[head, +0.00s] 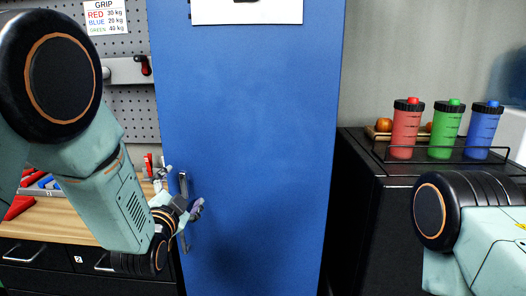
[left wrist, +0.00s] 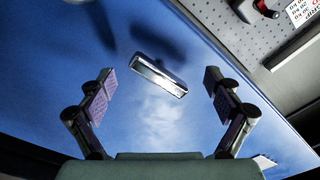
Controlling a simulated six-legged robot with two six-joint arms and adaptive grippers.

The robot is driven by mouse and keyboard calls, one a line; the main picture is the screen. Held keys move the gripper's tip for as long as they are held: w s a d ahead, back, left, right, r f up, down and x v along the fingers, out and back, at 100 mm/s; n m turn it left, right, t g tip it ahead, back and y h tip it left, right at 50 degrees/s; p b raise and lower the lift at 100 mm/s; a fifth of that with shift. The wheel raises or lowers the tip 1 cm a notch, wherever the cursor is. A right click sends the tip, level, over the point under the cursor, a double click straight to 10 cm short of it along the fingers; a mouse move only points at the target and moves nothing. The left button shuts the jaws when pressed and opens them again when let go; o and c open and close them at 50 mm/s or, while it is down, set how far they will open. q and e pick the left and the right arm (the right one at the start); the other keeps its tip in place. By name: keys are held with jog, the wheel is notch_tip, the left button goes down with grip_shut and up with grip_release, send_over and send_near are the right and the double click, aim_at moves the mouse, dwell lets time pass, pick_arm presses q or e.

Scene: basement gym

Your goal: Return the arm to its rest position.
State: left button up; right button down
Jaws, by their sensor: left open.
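My left gripper (head: 196,208) is in front of a tall blue door (head: 260,130), beside its metal handle (head: 183,186). In the left wrist view the two fingers of the left gripper (left wrist: 162,98) are spread wide with nothing between the pads. The door handle (left wrist: 158,76) shows beyond the fingers, apart from both. My left arm (head: 115,200) reaches in from the left, bent down toward the door. My right arm (head: 475,225) shows at the lower right; its gripper is outside the view.
A wooden worktop (head: 60,219) with red and blue items lies left of the door, below a pegboard (head: 122,130). A black cabinet (head: 350,210) on the right bears red (head: 405,130), green (head: 445,132) and blue (head: 483,133) bottles in a wire rack.

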pick_arm(q)
jog(key=n, duration=0.3)
jog(key=shift+s+r+p, duration=0.1)
jog(key=shift+p, duration=0.3)
jog(key=n, duration=0.2)
jog(key=shift+n+p, duration=0.3)
jog(key=n, duration=0.3)
jog(key=shift+p, duration=0.3)
jog(key=shift+n, duration=0.6)
